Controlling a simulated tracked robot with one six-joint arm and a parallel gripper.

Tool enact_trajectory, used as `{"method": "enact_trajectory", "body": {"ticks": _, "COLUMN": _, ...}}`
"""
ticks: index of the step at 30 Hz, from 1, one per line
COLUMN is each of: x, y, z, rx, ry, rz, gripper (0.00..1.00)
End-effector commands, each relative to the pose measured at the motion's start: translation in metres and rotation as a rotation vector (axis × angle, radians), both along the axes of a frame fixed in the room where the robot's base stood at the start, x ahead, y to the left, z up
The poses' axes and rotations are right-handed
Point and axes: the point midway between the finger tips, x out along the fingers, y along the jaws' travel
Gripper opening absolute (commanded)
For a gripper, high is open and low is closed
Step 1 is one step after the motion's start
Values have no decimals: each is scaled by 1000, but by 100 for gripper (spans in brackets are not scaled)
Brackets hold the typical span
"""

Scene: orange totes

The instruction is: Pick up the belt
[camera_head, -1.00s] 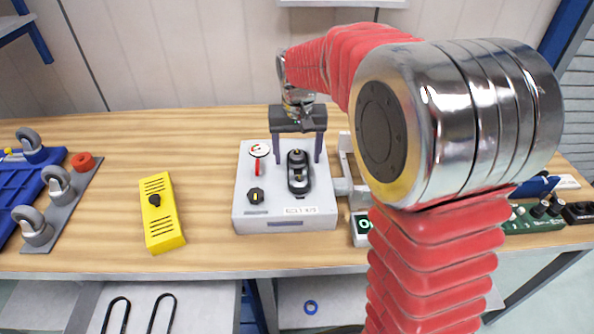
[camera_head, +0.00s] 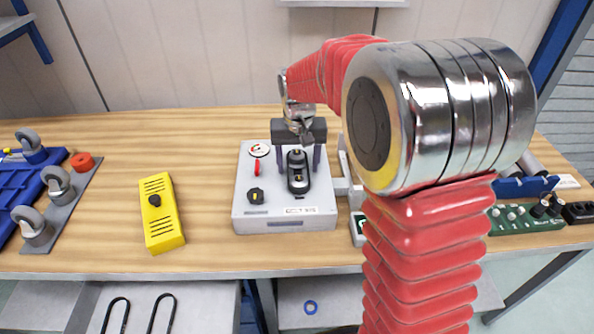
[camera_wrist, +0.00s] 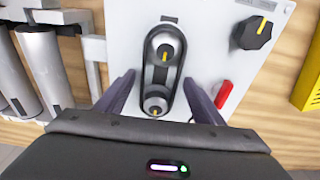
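The black belt (camera_head: 298,171) is looped around two round pulleys on the top of a light grey box (camera_head: 250,216) on the bench. In the wrist view the belt (camera_wrist: 147,72) is a long upright loop, with one pulley near its top and the other near its bottom. My gripper (camera_head: 299,167) is above the box and points down. Its two dark fingers (camera_wrist: 159,80) stand apart, one on each side of the loop. A gap shows between each finger and the belt in the wrist view, and I cannot tell the fingertips' exact height.
The box also carries a red lever (camera_head: 257,167), a black knob (camera_head: 256,195) and a dial (camera_head: 259,150). A yellow control box (camera_head: 160,213) lies to the left. The wood between is clear.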

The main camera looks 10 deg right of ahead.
Motion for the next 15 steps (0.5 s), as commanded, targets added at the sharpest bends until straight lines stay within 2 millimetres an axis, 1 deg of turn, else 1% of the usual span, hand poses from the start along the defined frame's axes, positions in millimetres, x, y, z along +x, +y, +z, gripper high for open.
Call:
{"method": "enact_trajectory", "body": {"ticks": 1, "x": 0, "y": 0, "z": 0, "rx": 0, "ry": 0, "rz": 0, "gripper": 58}}
{"method": "enact_trajectory", "body": {"ticks": 2, "x": 0, "y": 0, "z": 0, "rx": 0, "ry": 0, "rz": 0, "gripper": 56}}
{"method": "enact_trajectory", "body": {"ticks": 15, "x": 0, "y": 0, "z": 0, "rx": 0, "ry": 0, "rz": 1, "gripper": 25}}
